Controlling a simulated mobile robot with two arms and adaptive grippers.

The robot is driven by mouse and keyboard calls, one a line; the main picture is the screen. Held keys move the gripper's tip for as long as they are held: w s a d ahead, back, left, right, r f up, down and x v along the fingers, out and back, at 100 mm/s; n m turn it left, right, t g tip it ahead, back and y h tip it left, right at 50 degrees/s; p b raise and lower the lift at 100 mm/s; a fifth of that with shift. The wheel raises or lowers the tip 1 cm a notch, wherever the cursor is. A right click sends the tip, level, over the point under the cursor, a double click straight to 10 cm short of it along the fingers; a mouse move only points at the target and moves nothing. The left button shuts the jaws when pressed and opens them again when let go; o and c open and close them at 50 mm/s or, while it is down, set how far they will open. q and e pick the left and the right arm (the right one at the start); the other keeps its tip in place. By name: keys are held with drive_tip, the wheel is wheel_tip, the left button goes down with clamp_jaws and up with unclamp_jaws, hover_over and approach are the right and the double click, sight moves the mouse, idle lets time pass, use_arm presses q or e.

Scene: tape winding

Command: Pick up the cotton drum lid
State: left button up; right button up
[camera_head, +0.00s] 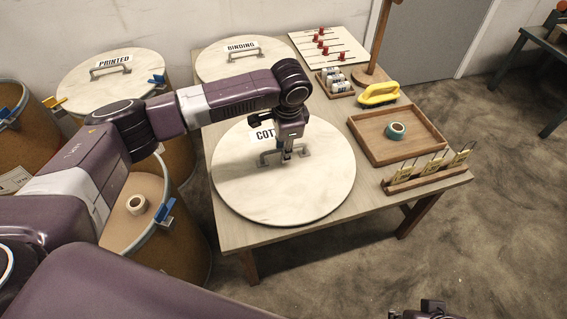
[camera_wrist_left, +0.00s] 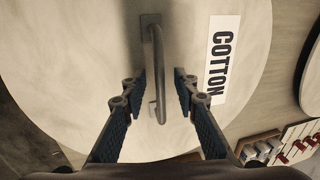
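The cotton drum lid (camera_head: 262,190) is a large pale round disc lying flat on the wooden table, with a grey bar handle and a label partly hidden by my arm. In the left wrist view the lid (camera_wrist_left: 75,75) shows its full COTTON label (camera_wrist_left: 222,60) and the handle (camera_wrist_left: 157,75). My left gripper (camera_head: 287,155) is above the lid at the handle. In the left wrist view its fingers (camera_wrist_left: 155,92) are apart, one on each side of the handle, with gaps visible. My right gripper (camera_head: 432,312) shows only partly at the bottom edge.
An open drum (camera_head: 165,245) with a tape roll (camera_head: 137,204) inside stands left of the table. The PRINTED lid (camera_head: 112,84) covers another drum. The BINDING lid (camera_head: 240,62) lies behind. A wooden tray (camera_head: 420,146) with a teal tape roll (camera_head: 396,130) sits right of the lid.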

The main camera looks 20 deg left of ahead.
use_arm(q)
drive_tip(key=shift+w+f, duration=0.1)
drive_tip(key=shift+f, duration=0.1)
clamp_jaws()
drive_tip(key=shift+r, duration=0.1)
